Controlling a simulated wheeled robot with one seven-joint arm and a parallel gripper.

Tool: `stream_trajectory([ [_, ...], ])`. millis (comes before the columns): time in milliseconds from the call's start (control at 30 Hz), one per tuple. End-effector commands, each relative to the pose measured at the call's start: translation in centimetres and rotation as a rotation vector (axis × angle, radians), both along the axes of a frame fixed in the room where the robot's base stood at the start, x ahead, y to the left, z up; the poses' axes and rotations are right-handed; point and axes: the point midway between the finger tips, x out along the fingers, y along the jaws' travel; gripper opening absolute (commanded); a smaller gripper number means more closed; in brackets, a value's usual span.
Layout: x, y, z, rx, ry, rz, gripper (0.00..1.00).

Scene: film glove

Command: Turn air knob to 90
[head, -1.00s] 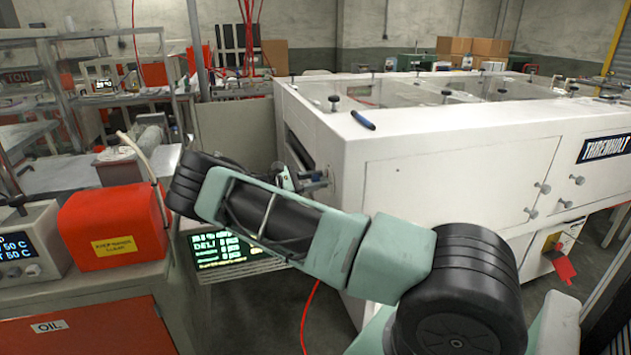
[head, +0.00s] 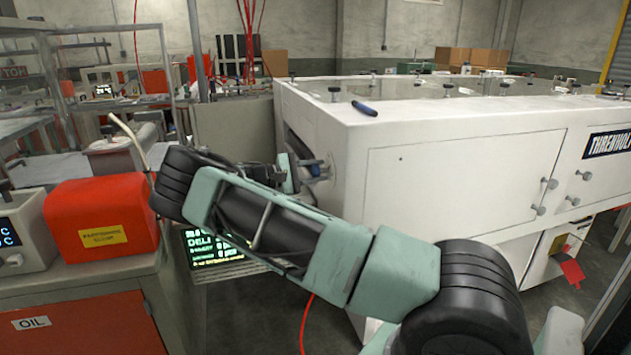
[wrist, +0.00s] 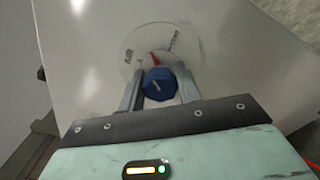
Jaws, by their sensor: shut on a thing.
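The air knob (wrist: 158,86) is a blue faceted knob with a pale line on its face, seen in the wrist view. It stands in front of a round pale dial plate (wrist: 135,50) with a red pointer and small dark marks, too small to read. My gripper (wrist: 158,88) has one finger on each side of the knob and is shut on it. In the head view my gripper (head: 305,168) is at the left end face of the white machine (head: 440,180), with a bit of the blue knob (head: 315,169) showing. My arm hides part of that area.
A blue-handled tool (head: 364,108) lies on the machine's top edge. A red box (head: 100,215) stands on the cabinet marked OIL (head: 85,320) at the left. A green-lit display (head: 212,248) is below my arm. A red hose (head: 305,320) runs down to the floor.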

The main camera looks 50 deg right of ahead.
Motion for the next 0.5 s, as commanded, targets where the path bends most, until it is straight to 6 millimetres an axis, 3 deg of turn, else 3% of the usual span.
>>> stream_trajectory([
  [500, 0.00, 0.12, -0.63, -0.253, -0.416, 0.000, 0.11],
])
